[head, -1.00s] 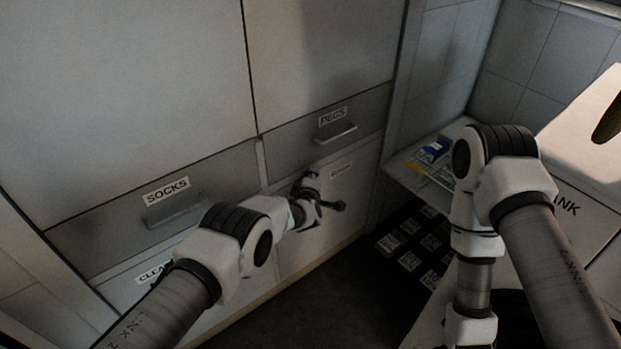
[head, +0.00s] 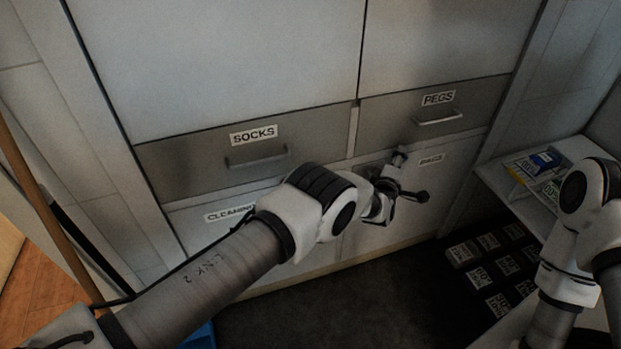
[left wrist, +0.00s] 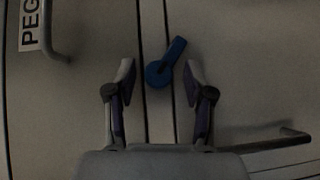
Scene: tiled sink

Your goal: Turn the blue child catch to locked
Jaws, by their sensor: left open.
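The blue child catch (left wrist: 158,73) shows in the left wrist view, a round hub with a short lever tilted up and to the right. It sits at a narrow strip between two cabinet fronts. My left gripper (left wrist: 160,85) is open, with one finger on each side of the catch in that view and no visible contact. In the head view my left gripper (head: 410,176) is at the cabinet, just below the PEGS drawer (head: 480,110). The catch cannot be made out there. My right gripper is out of view; only part of my right arm shows at the right edge.
The SOCKS drawer (head: 190,165) with its bar handle is left of the gripper. A lower front labelled CLEANING (head: 229,213) is partly behind my left arm. A shelf (head: 500,180) with packets and several dark labelled boxes (head: 480,277) stand at the right.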

